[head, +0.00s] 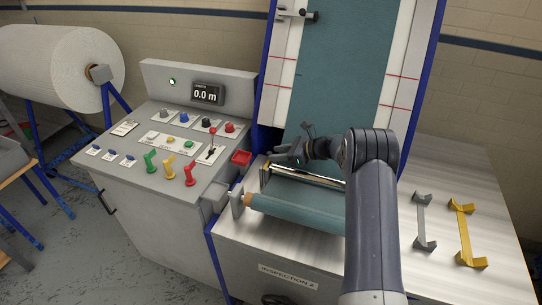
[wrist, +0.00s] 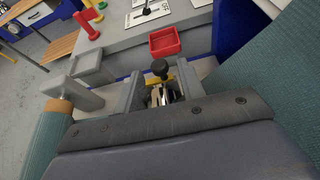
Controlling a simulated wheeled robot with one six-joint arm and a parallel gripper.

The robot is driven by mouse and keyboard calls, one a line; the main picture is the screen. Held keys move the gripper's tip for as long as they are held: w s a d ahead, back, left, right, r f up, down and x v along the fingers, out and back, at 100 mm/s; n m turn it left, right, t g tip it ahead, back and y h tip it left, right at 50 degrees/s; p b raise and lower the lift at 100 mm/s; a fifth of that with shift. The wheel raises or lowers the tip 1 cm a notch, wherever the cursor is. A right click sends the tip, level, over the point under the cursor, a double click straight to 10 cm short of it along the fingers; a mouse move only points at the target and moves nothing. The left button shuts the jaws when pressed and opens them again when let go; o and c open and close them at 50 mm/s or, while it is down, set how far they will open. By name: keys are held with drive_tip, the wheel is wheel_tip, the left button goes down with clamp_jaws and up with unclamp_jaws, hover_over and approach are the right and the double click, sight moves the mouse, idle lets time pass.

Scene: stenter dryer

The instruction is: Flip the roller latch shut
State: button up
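In the wrist view my gripper (wrist: 158,92) has its two grey fingers apart. A small latch with a black round knob (wrist: 160,67) and a metal body stands upright between or just beyond the fingertips; I cannot tell whether they touch it. A bit of yellow shows beside it. In the head view my gripper (head: 284,158) is at the left end of the shiny metal roller (head: 308,174), above the steel table. There the latch is mostly hidden by my gripper, and I cannot make out its knob.
A teal cloth roll (head: 300,212) lies in front of the roller, its left end at a grey bracket (head: 237,204). A red tray (head: 241,158) and the control panel (head: 180,150) with levers are to the left. Grey (head: 422,222) and yellow (head: 464,230) handles are on the right.

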sight(270, 152)
drive_tip(key=b+v, duration=0.1)
drive_tip(key=v, duration=0.6)
drive_tip(key=shift+f, duration=0.1)
drive_tip(key=p+x, duration=0.2)
drive_tip(key=x, duration=0.8)
drive_tip(key=shift+w+a, duration=0.15)
drive_tip(key=shift+a, duration=0.25)
drive_tip(key=shift+d, duration=0.1)
